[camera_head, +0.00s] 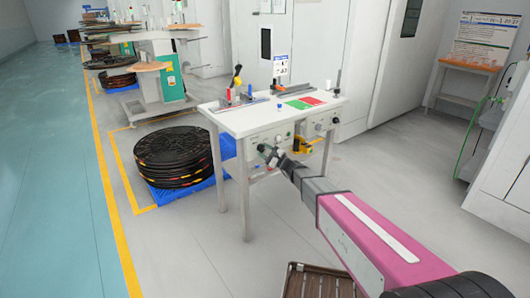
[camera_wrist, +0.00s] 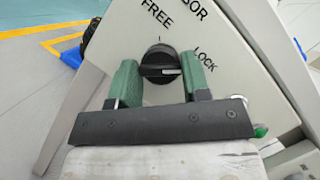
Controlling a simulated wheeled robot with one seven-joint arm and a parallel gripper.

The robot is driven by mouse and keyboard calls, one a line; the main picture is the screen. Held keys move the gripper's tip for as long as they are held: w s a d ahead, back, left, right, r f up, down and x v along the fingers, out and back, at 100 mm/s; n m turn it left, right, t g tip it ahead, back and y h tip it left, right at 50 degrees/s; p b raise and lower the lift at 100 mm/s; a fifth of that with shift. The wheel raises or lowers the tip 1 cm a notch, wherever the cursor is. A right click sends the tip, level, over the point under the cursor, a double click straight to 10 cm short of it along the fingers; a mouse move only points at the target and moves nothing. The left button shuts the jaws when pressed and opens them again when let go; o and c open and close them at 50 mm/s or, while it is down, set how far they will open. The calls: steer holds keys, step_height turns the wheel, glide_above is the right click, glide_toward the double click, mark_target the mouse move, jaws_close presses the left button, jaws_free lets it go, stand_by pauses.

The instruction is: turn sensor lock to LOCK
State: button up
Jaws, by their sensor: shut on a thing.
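The sensor lock is a round black knob (camera_wrist: 160,64) on a pale panel (camera_wrist: 215,30) marked FREE and LOCK. FREE is printed above the knob and LOCK to its upper right. The knob's grip bar lies roughly level in the wrist view, with a white mark on its right part. My gripper (camera_wrist: 159,72) has a green finger on each side of the knob and is shut on it. In the head view my gripper (camera_head: 268,154) reaches the front panel of the white table (camera_head: 240,121), left of centre, and hides the knob.
Red and green mats (camera_head: 300,103) and small tools lie on the table. A second panel with a knob (camera_head: 320,124) is to the right, with a yellow item (camera_head: 302,144) below. Black reels (camera_head: 172,157) are stacked on a blue pallet (camera_head: 190,193) at left.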

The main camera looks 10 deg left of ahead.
steer(key=o, duration=0.9)
steer(key=shift+d, duration=0.1)
steer(key=v, duration=1)
steer(key=shift+s+d+f, duration=0.1)
steer(key=shift+s+d, duration=0.05)
steer(key=shift+d, duration=0.2)
steer(key=s+d+f+n+g+h, duration=0.2)
steer(key=s+d+n+h, duration=0.2)
steer(key=d, duration=0.7)
steer(key=s+d+f+n+g+h, duration=0.3)
steer(key=s+d+h, duration=0.5)
steer(key=d, duration=0.3)
steer(key=s+d+f+n+g+h, duration=0.3)
steer(key=s+d+n+h, duration=0.2)
steer(key=d, duration=0.7)
steer(key=shift+s+f+h, duration=0.15)
steer(key=shift+s+h, duration=0.95)
steer(key=shift+s, duration=0.75)
